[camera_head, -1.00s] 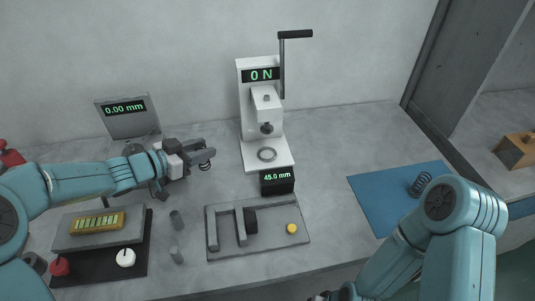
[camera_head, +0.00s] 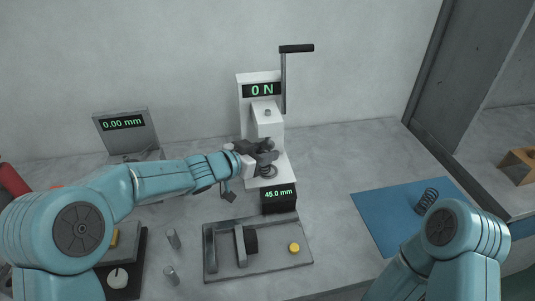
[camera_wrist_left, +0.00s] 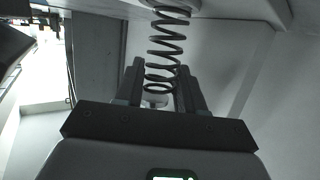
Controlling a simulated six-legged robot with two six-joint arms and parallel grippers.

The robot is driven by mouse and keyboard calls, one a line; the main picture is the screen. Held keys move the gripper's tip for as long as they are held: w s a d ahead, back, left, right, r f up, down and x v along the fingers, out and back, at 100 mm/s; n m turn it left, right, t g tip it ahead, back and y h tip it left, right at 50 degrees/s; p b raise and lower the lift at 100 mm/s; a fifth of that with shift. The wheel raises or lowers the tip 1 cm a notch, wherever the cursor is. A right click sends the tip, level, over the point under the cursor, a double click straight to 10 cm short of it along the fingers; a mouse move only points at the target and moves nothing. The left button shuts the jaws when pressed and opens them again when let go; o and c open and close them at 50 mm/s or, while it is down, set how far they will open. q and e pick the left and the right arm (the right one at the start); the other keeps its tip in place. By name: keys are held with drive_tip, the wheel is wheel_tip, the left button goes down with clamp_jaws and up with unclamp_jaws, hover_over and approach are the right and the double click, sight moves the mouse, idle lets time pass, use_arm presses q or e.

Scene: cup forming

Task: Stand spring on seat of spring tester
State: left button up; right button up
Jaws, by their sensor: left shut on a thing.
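The spring tester (camera_head: 245,92) stands at the back middle and reads 0 N. My left gripper (camera_head: 268,158) is at the tester, under its press head (camera_head: 267,120), shut on a dark coil spring (camera_head: 268,172). The spring shows large in the left wrist view (camera_wrist_left: 165,45), between the fingers (camera_wrist_left: 160,88) and running beyond them. The spring and gripper overlap the seat, so I cannot tell whether the spring touches it. My right gripper is out of view; only its arm shows at the lower right.
Another spring (camera_head: 427,200) is on the blue mat (camera_head: 385,215) at the right. A 45.0 mm display (camera_head: 279,198) stands before the tester. A grey fixture tray (camera_head: 285,262) with a yellow button (camera_head: 294,247) lies in front. The tester's lever (camera_head: 284,80) rises at its right.

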use_arm(q)
drive_tip(key=shift+w+d+f, duration=0.3)
drive_tip(key=shift+d+f, duration=0.1)
drive_tip(key=shift+d, duration=0.25)
drive_tip(key=shift+s+a, duration=0.1)
drive_tip(key=shift+a, duration=0.1)
drive_tip(key=shift+f+b, duration=0.1)
drive_tip(key=shift+b, duration=0.2)
drive_tip(key=o, duration=1.1)
drive_tip(key=shift+r, duration=0.2)
drive_tip(key=p+v, duration=0.1)
drive_tip(key=v, duration=1.1)
